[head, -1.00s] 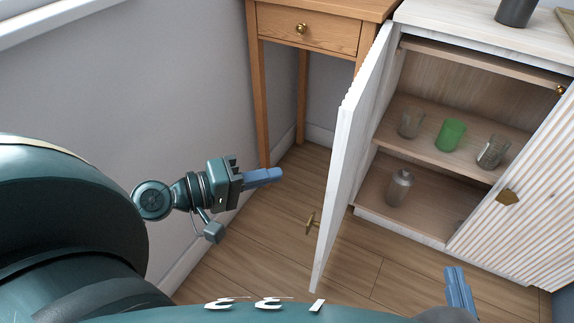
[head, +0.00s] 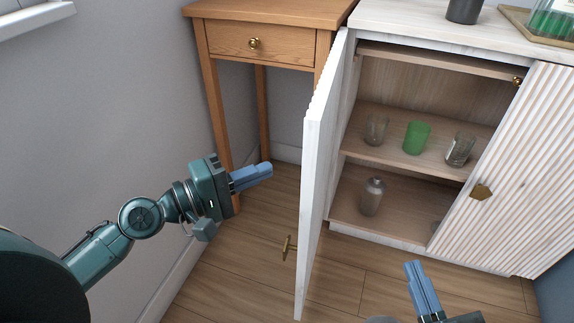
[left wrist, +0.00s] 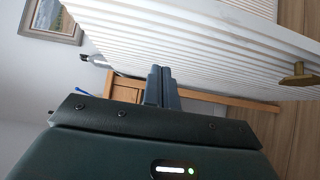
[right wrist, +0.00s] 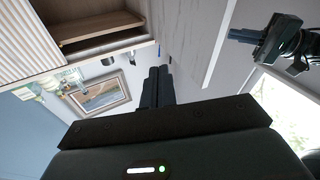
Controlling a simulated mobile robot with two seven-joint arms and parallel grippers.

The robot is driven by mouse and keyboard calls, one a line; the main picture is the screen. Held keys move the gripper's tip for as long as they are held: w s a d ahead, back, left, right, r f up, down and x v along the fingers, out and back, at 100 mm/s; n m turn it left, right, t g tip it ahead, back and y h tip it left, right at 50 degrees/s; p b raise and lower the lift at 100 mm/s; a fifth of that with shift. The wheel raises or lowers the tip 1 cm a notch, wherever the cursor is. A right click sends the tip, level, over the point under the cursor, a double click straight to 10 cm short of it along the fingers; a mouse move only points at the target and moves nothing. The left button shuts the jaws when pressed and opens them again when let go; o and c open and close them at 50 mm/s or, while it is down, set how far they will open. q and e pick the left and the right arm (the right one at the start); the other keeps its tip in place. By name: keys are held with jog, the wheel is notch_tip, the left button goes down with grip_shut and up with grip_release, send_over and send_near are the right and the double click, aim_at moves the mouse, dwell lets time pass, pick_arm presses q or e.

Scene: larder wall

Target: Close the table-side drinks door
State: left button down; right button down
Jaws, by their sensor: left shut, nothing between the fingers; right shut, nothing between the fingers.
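The table-side drinks door (head: 313,170) stands wide open in the head view, seen nearly edge-on, with a brass handle (head: 288,248) on its outer face. Its ribbed outer face (left wrist: 200,45) fills the top of the left wrist view, with the handle (left wrist: 298,74) at the right. My left gripper (head: 268,169) is shut and empty, left of the door and apart from it, on its outer side. My right gripper (head: 412,266) is shut and empty, right of the door in front of the open cabinet. The door's smooth inner face (right wrist: 190,35) shows in the right wrist view.
The white cabinet (head: 430,25) holds glasses, a green cup (head: 417,138) and a shaker (head: 372,196) on its shelves. Its right door (head: 515,160) is closed. A wooden side table (head: 285,12) stands left of the cabinet, near the grey wall. The floor in front is clear.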

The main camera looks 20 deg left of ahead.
aim_at(312, 195)
pick_arm(q)
jog(key=shift+w+d+p, duration=0.25)
jog(key=shift+d+p, duration=0.05)
jog(key=shift+d, duration=0.55)
jog(key=shift+w+d+p, duration=0.25)
jog(key=shift+d+p, duration=0.1)
jog(key=shift+d, duration=0.5)
jog(key=shift+w+d+p, duration=0.25)
jog(key=shift+d+p, duration=0.05)
jog(key=shift+d, duration=0.55)
pick_arm(e)
jog(key=shift+w+d+f+g+h, duration=0.1)
jog(key=shift+w+d+g+h, duration=0.05)
jog(key=shift+d+g+h, duration=0.3)
pick_arm(q)
jog(key=shift+d, duration=0.1)
